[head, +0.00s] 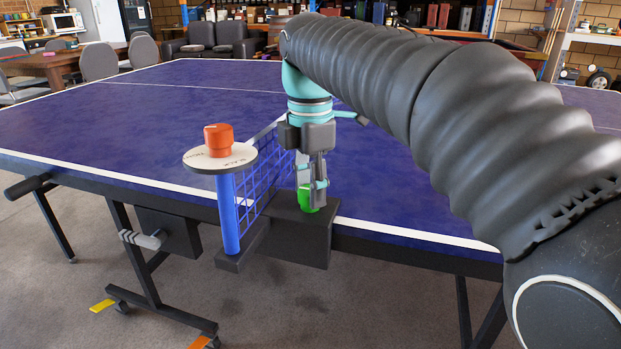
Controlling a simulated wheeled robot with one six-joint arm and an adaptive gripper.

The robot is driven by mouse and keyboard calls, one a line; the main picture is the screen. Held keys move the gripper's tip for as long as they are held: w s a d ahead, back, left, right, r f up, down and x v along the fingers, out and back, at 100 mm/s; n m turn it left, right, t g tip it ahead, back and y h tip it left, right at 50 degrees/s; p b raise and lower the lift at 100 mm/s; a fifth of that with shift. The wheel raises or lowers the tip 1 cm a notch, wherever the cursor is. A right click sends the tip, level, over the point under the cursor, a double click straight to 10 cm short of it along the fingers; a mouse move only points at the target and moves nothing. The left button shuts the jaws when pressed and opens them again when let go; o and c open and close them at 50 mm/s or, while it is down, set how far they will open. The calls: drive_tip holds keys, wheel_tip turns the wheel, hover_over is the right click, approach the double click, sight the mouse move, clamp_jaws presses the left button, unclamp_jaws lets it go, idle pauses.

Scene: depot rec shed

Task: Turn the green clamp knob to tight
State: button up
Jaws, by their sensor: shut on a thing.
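The green clamp knob (306,207) stands on top of the black clamp block (292,244) at the near edge of the blue table tennis table. My gripper (312,190) points down over the knob from above and is shut on it. The fingers hide part of the knob. No mark showing the knob's turn position can be made out.
A blue post (228,215) left of the knob carries a round white dial plate (204,163) with an orange knob (218,138) on top. The blue net (262,180) runs back from the post, close to my gripper. The table top (120,130) is otherwise clear.

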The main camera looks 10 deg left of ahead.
drive_tip(key=m+p, duration=0.3)
drive_tip(key=m, duration=0.1)
drive_tip(key=shift+r+m, duration=0.1)
drive_tip(key=shift+m, duration=0.2)
drive_tip(key=m+p, duration=0.1)
drive_tip(key=m, duration=0.2)
drive_tip(key=shift+m, duration=0.4)
drive_tip(key=m, duration=0.5)
drive_tip(key=shift+f, duration=0.2)
drive_tip(key=shift+m, duration=2.3)
drive_tip(key=o, duration=1.1)
drive_tip(key=shift+o, duration=0.2)
drive_tip(key=shift+r, duration=0.2)
